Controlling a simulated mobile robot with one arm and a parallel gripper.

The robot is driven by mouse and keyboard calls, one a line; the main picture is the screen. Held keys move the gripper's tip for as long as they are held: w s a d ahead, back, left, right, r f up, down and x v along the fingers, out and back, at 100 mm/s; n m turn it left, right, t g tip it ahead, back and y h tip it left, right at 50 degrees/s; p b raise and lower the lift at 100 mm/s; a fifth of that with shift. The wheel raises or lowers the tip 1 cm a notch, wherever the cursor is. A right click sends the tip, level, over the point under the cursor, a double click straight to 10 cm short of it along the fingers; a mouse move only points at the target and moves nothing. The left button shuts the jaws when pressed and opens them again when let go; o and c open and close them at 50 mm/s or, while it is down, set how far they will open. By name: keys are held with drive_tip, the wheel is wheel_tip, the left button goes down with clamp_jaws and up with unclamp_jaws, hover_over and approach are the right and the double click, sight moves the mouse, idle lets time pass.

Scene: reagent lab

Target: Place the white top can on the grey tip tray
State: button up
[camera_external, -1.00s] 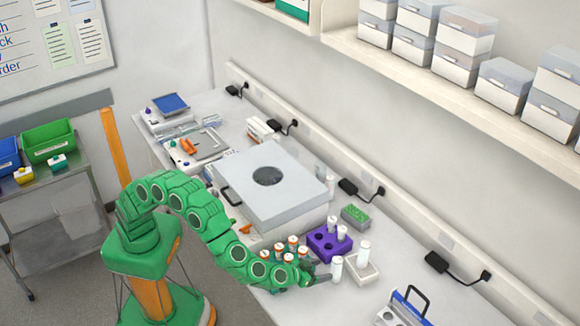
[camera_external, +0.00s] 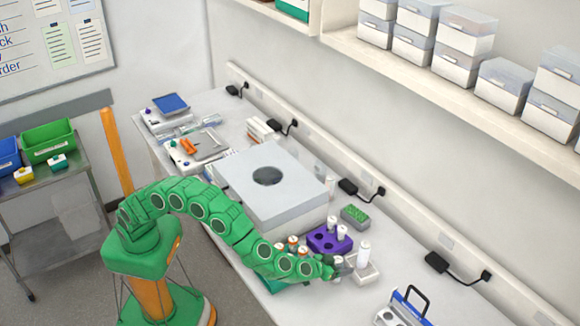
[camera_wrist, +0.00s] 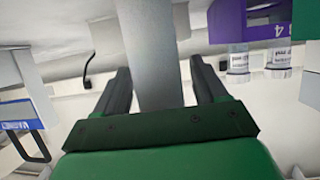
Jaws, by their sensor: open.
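A plain pale can (camera_wrist: 150,45) stands between the fingers of my gripper (camera_wrist: 160,72) in the wrist view, which looks upside down. The fingers are open, one on each side of it; I cannot tell whether they touch. In the external view my gripper (camera_external: 336,268) is low over the bench and mostly hides this can. A white can (camera_external: 363,252) stands upright in a pale tray (camera_external: 366,278) just right of my gripper. A grey tray with green tips (camera_external: 355,215) stands farther back on the bench.
A purple rack (camera_external: 322,241) with white-topped cans is close behind my gripper; it also shows in the wrist view (camera_wrist: 262,20). Orange-and-white cans (camera_external: 292,243) stand by my forearm. A large grey instrument (camera_external: 270,195) is behind.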

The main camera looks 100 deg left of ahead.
drive_tip(key=c, duration=1.3)
